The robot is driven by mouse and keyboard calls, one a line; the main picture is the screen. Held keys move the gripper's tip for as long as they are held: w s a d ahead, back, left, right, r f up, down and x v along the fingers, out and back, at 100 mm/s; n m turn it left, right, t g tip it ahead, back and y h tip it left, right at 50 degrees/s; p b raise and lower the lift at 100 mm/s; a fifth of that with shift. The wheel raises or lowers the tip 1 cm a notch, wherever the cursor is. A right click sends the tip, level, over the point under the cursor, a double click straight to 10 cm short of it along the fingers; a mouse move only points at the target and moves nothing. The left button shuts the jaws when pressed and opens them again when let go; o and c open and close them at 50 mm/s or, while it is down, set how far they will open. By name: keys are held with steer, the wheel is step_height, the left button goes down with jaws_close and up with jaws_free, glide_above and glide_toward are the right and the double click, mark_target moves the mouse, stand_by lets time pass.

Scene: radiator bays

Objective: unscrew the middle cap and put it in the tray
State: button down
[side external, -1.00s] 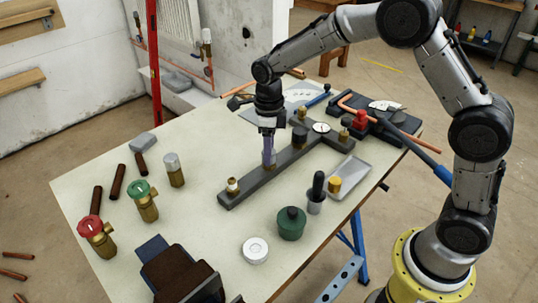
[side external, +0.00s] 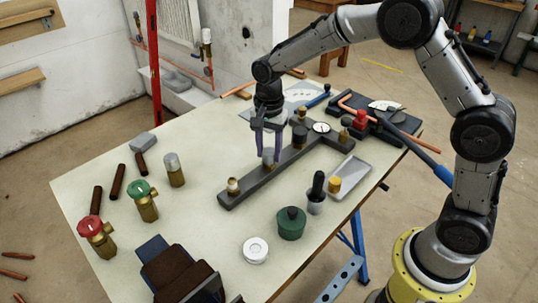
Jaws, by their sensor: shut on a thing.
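A dark T-shaped manifold bar (side external: 250,187) lies on the table with fittings along it. A grey cap (side external: 268,155) sits on the middle brass fitting of its long arm. My gripper (side external: 268,153) points down over the middle fitting, its two purple fingers on either side of the grey cap and shut on it. The cap appears still seated on the fitting; whether its thread is loose cannot be told. The shallow grey tray (side external: 352,174) lies to the right of the bar. A brass-yellow cap (side external: 334,186) is at its near left end.
A grey cup with a black-handled tool (side external: 316,195) and a green pot (side external: 291,223) stand near the tray. Valves (side external: 146,202) and copper pipes are at left.

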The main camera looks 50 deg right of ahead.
steer(key=n, duration=0.3)
steer(key=shift+n, duration=0.4)
steer(key=n, duration=0.3)
steer(key=shift+n, duration=0.4)
steer(key=n, duration=0.3)
steer(key=shift+n, duration=0.4)
steer(key=n, duration=0.3)
steer(key=shift+n, duration=0.3)
steer(key=c, duration=0.6)
jaws_free()
